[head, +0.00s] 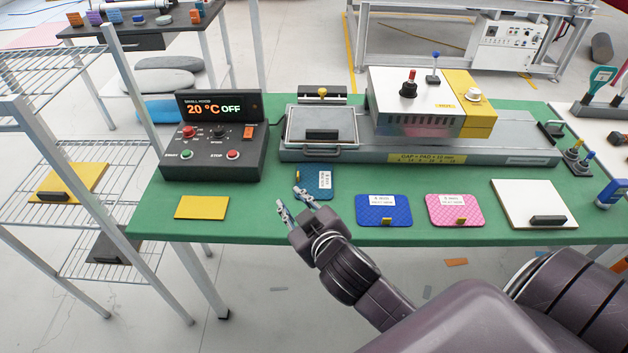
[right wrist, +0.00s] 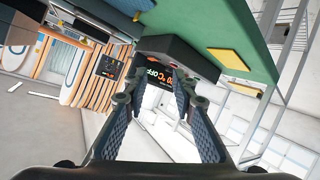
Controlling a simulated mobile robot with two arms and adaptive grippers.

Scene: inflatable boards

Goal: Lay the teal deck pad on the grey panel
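The teal deck pad (head: 318,184) lies on the green table, with a white label and a small yellow tab at its left edge. A light grey panel (head: 337,119) with a black handle sits in the sliding tray of the long machine, behind the pad; its top looks bare. My right gripper (head: 292,202) is just in front and left of the teal pad, fingers apart and empty. The right wrist view also shows its two spread fingers (right wrist: 160,88) with nothing between them. My left gripper is not in view.
A white panel (head: 522,197) is at the right. A control box (head: 213,150) and the white-and-yellow press housing (head: 420,100) stand behind. A wire shelf (head: 75,190) is left.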

